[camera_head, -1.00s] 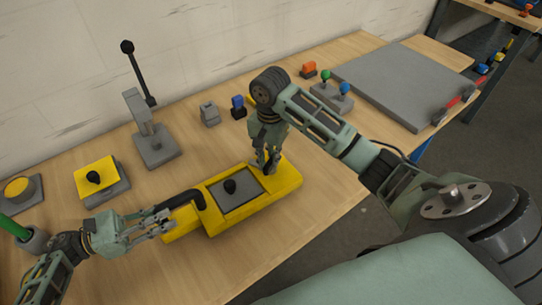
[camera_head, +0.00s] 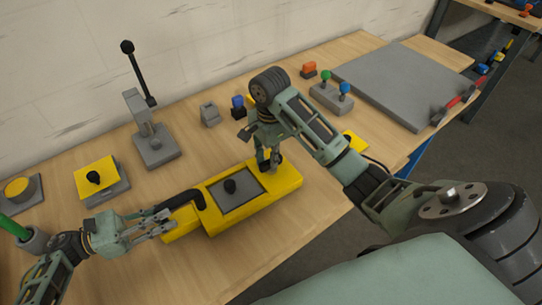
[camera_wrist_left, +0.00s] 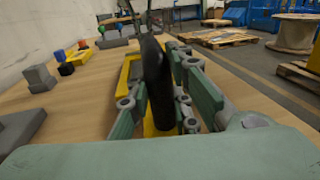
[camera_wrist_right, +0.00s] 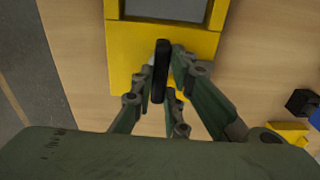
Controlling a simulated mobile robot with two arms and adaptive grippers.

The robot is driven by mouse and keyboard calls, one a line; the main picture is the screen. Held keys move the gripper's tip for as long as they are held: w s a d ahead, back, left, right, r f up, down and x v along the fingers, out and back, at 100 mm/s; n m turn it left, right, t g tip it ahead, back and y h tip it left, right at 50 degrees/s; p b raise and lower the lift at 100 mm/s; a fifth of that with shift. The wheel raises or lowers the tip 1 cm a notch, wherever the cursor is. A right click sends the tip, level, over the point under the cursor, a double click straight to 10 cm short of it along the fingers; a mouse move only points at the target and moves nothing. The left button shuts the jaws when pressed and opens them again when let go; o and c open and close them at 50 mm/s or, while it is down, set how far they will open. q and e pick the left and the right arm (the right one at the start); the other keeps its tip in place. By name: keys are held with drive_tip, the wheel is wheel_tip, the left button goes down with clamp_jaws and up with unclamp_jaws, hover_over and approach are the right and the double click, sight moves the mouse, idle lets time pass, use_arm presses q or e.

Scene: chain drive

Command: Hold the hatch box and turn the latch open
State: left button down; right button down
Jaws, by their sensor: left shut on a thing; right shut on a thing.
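My left gripper (camera_head: 168,222) is shut on the black handle (camera_head: 186,199) at the box's left end; the handle stands between the fingers in the left wrist view (camera_wrist_left: 155,85). My right gripper (camera_head: 269,168) points down at the box's right end. It is shut on the black latch (camera_wrist_right: 160,70), which shows between its fingers in the right wrist view. The fingers mostly hide the latch in the head view.
Behind the box stand a grey lever stand (camera_head: 154,147), a grey block (camera_head: 209,115) and a blue-topped piece (camera_head: 238,106). A yellow-topped block (camera_head: 96,177) is at left. A large grey plate (camera_head: 400,85) lies at right. Bare table lies in front of the box.

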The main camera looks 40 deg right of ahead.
use_arm(q)
drive_tip(key=shift+s+d, duration=0.1)
drive_tip(key=shift+d, duration=0.05)
use_arm(e)
drive_tip(key=shift+a, duration=0.2)
drive_tip(key=c, duration=2)
unclamp_jaws()
drive_tip(key=shift+o, duration=1.4)
drive_tip(key=shift+d, duration=0.1)
drive_tip(key=shift+w+d+r, duration=0.1)
drive_tip(key=shift+r, duration=0.35)
wheel_tip(320, 180, up, 11)
use_arm(q)
drive_tip(key=c, duration=1.5)
unclamp_jaws()
